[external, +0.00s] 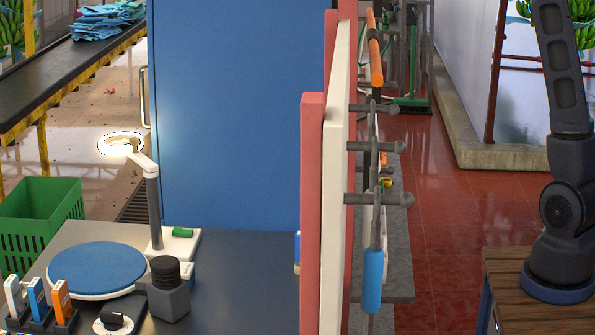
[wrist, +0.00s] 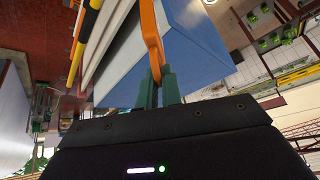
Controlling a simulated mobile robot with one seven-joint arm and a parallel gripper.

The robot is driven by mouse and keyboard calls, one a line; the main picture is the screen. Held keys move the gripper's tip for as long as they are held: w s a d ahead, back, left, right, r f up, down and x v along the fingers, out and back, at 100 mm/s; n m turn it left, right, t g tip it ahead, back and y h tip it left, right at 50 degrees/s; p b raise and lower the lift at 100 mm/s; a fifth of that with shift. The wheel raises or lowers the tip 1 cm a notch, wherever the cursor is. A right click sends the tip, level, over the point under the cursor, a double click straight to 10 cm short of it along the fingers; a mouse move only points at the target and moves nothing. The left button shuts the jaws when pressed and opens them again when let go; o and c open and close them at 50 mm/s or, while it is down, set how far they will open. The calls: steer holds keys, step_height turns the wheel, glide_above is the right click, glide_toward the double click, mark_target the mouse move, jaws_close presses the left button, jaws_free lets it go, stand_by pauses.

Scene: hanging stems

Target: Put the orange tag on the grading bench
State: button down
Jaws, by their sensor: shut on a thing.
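My gripper (wrist: 157,80) shows in the wrist view, its two green fingers shut on the lower end of a flat orange piece, which I take as the orange tag (wrist: 150,35). The tag runs up out of the top of that view, so its far end is hidden. The gripper and held tag are outside the external view; only my lower arm shows there at the right. A dark grey bench top (external: 235,265), seemingly the grading bench, lies at the lower left of the external view, behind a partition.
The bench carries a blue round plate (external: 97,268), a lamp (external: 153,200), a dark-capped block (external: 168,290) and a rack with white, blue and orange items (external: 45,310). A tall partition (external: 312,190) with pegs and a hanging tool (external: 373,275) stands between bench and arm.

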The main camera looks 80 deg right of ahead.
steer(key=w+a+f+n+y, duration=0.3)
steer(key=w+a+f+n, duration=0.4)
steer(key=w+a+f, duration=1.3)
steer(key=w+a+f+n+y, duration=0.1)
steer(key=w+a+f+n, duration=0.1)
steer(key=a+f, duration=0.85)
steer(key=a+f+n, duration=0.1)
steer(key=a+f, duration=0.1)
steer(key=f, duration=2.3)
steer(key=w+a+f+n+y, duration=0.1)
steer(key=a+f+n, duration=0.1)
steer(key=f, duration=2.3)
steer(key=shift+w+a+y, duration=0.25)
steer(key=shift+a+y, duration=0.05)
steer(key=shift+a, duration=0.4)
steer(key=shift+f, duration=0.25)
